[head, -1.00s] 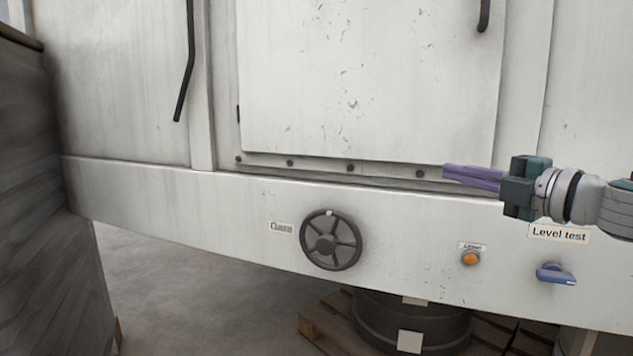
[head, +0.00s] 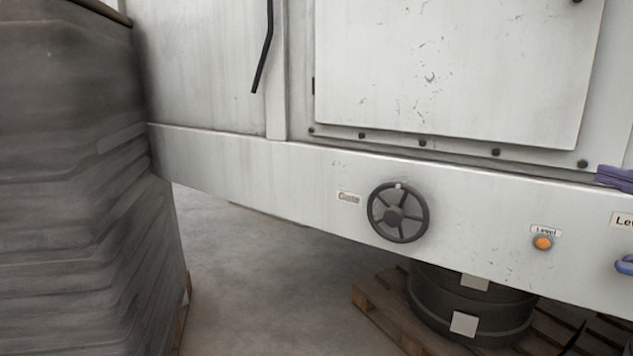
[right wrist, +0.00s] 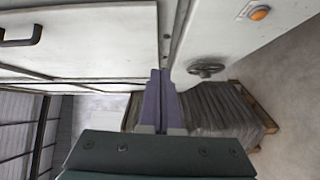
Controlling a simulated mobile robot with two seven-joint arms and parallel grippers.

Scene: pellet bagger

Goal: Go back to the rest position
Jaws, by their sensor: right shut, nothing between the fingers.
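My right gripper (head: 616,178) shows only by its purple fingertips at the right edge of the head view, in front of the machine's lower edge. In the right wrist view its two purple fingers (right wrist: 160,100) lie together, shut and empty. The pellet bagger (head: 240,160) is a large pale, scuffed machine with a panel door (head: 455,75). The gripper appears apart from the handwheel (head: 398,212), the orange lamp or button (head: 543,243) and the blue knob (head: 625,265). My left gripper is in neither view.
A tall grey stack (head: 70,200) stands at the left of the head view. A dark drum (head: 470,305) stands on a wooden pallet (head: 385,315) under the machine. Grey floor (head: 250,290) lies open between the stack and the pallet. A black handle (head: 264,50) hangs on the machine front.

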